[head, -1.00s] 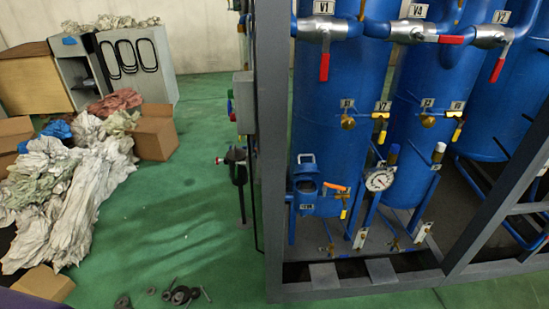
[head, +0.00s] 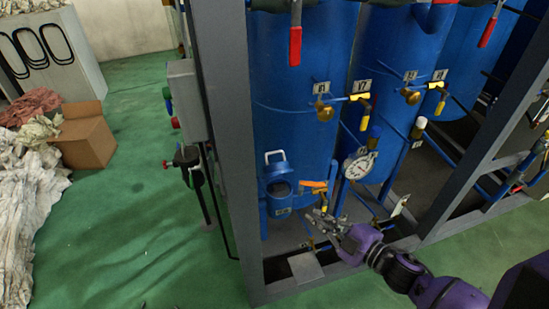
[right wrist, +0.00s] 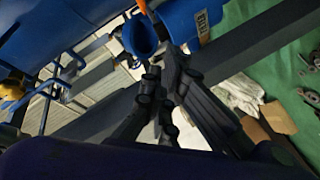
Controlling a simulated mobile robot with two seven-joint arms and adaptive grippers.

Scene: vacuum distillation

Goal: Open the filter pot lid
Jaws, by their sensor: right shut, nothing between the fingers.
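The filter pot (head: 279,192) is a small blue pot on the front of the left blue tank, low down. Its lid (head: 275,168), with a pale loop handle, stands raised behind the round dark mouth. In the right wrist view the pot (right wrist: 141,36) shows at the top with its dark mouth in sight. My right gripper (head: 318,218) is below and to the right of the pot, apart from it, shut and empty. Its dark fingers (right wrist: 165,72) show close together in the right wrist view. My left gripper is not in view.
An orange-handled valve (head: 314,185) is just right of the pot, and a pressure gauge (head: 360,165) farther right. A grey frame post (head: 225,150) stands left of the pot. Open green floor (head: 130,240) lies left, with a cardboard box (head: 85,135).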

